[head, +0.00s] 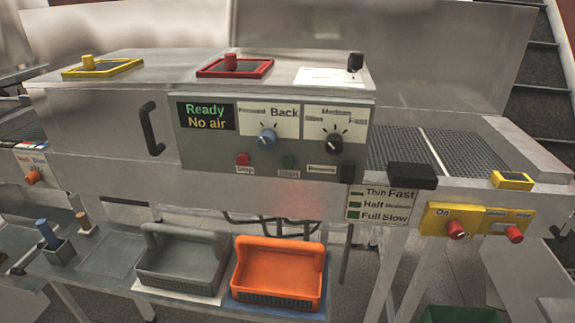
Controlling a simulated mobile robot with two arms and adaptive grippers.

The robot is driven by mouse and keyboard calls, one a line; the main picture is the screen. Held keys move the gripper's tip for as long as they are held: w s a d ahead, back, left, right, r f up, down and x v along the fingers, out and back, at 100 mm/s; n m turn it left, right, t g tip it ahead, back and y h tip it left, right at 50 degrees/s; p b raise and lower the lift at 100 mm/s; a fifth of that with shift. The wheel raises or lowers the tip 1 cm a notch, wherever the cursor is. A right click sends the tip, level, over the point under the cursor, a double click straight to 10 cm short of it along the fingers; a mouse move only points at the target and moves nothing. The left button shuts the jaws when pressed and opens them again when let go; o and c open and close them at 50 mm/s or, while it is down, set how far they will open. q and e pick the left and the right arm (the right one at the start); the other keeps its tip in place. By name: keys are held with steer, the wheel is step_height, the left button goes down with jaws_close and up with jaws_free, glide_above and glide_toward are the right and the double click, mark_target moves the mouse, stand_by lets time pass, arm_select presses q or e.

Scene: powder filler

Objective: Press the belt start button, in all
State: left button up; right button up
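The control panel (215,158) is on the front of the steel machine in the middle of the head view. A small green button (289,162) sits low on it, above a label that seems to read Start. A red button (243,158) labelled Stop is to its left. The display (206,116) reads Ready and No air. A grey-blue knob (266,139) sits under Forward/Back, and a black knob (333,144) under Slow, Medium and Fast. The mesh belt (400,150) lies to the right. Neither gripper is in view.
A yellow box (437,219) with red knobs hangs at right, near a Thin Fast/Half Medium/Full Slow sign (381,205). A black block (411,176) juts out by the belt. A grey bin (180,262) and an orange bin (277,280) stand on the lower shelf. The panel front is unobstructed.

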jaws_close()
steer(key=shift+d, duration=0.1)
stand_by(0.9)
